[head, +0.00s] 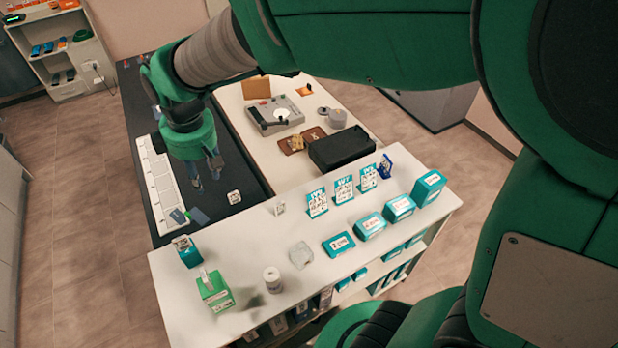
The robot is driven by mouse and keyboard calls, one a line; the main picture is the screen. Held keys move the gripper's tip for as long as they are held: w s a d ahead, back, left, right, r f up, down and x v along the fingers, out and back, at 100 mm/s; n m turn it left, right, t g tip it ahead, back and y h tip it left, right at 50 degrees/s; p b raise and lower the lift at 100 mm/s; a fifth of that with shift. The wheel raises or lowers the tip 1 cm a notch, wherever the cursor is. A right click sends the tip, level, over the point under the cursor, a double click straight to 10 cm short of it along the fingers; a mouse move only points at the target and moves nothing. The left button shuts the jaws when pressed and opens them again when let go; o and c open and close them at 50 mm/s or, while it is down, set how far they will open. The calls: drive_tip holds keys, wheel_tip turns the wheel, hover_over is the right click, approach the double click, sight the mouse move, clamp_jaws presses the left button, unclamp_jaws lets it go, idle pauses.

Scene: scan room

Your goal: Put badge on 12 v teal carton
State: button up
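Several teal cartons with white labels stand in a row on the white counter's right half: a flat one (338,243), a second (369,225), a third (399,208) and a taller one (428,187) at the right end. Their labels are too small to read, so I cannot tell which is 12 V. My gripper (206,174) points down over the dark worktop at left, its fingers apart with nothing visible between them. Small blue cards (178,215) and a small white piece (234,197) lie near it. I cannot tell which item is the badge.
The white counter (240,245) also holds upright teal-and-white cards (343,190), a green box (215,291), a white cylinder (272,279) and a clear block (301,255). A black box (341,148) and a grey device (274,115) stand behind. My arm crosses overhead.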

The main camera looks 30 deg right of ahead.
drive_tip(key=s+d+r+m+t, duration=0.1)
drive_tip(key=s+d+r+m, duration=0.4)
drive_tip(key=s+d, duration=0.3)
drive_tip(key=s+d+r+m+t, duration=0.2)
drive_tip(key=s+d+r+m, duration=0.3)
drive_tip(key=s+d, duration=0.4)
drive_tip(key=s+m, duration=0.1)
drive_tip(key=s, duration=0.3)
drive_tip(key=shift+s+m+t+h, duration=0.3)
drive_tip(key=shift+s, duration=0.05)
wheel_tip(320, 180, down, 10)
drive_tip(key=b, duration=1)
drive_tip(key=shift+o, duration=0.5)
